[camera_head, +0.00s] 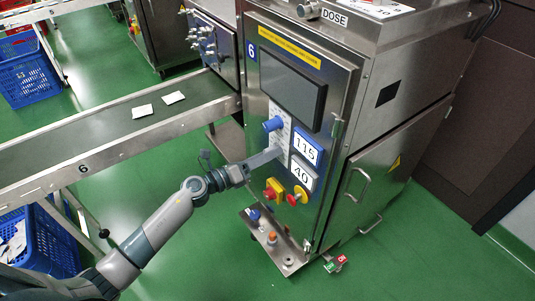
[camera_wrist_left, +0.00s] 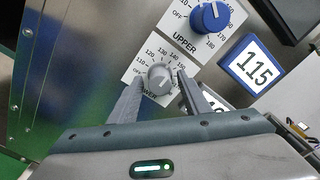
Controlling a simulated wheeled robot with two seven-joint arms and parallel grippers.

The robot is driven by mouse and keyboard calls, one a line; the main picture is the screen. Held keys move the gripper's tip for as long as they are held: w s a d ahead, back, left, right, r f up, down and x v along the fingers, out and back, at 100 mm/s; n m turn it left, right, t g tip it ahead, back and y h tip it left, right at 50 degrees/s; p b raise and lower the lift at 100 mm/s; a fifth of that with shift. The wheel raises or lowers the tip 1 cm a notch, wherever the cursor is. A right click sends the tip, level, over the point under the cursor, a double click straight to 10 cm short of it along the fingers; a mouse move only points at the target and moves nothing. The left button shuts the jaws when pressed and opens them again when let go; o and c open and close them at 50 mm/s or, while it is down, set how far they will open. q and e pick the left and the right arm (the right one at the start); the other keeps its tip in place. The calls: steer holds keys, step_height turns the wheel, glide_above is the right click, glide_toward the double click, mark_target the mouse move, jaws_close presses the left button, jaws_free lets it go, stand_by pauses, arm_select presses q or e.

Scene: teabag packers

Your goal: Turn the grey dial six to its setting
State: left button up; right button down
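The grey dial (camera_wrist_left: 160,77) sits on a white scale plate (camera_wrist_left: 140,73) marked 110, 120, 130, 140 and 150, below the plate labelled UPPER. The plate's lower label is partly hidden by a finger. My left gripper (camera_wrist_left: 159,79) has one finger on each side of the dial, with narrow gaps that look open; I see no clear contact. The dial's pointer direction is hard to read. In the head view my left gripper (camera_head: 274,155) reaches the machine front and hides the grey dial. A grey-framed sign reading 40 (camera_head: 301,175) is beside it. My right gripper is not in view.
The blue dial (camera_wrist_left: 210,17) stands just above, with a blue-framed 115 sign (camera_wrist_left: 252,65) to its right. A red knob on yellow (camera_head: 273,190) and a red button (camera_head: 297,196) lie below. A conveyor (camera_head: 110,128) with white packets runs left of the machine.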

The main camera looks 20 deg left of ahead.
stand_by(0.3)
arm_select(q)
steer(key=b+v, duration=0.1)
steer(key=v, duration=1.6)
steer(key=shift+b, duration=0.35)
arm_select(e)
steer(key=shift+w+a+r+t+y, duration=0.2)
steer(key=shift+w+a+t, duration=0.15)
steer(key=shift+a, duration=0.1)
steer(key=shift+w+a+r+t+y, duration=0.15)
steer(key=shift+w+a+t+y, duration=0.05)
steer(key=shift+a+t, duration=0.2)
arm_select(q)
steer(key=shift+s+a, duration=0.1)
steer(key=shift+a, duration=0.05)
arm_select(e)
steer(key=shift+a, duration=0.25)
arm_select(q)
steer(key=shift+n, duration=0.3)
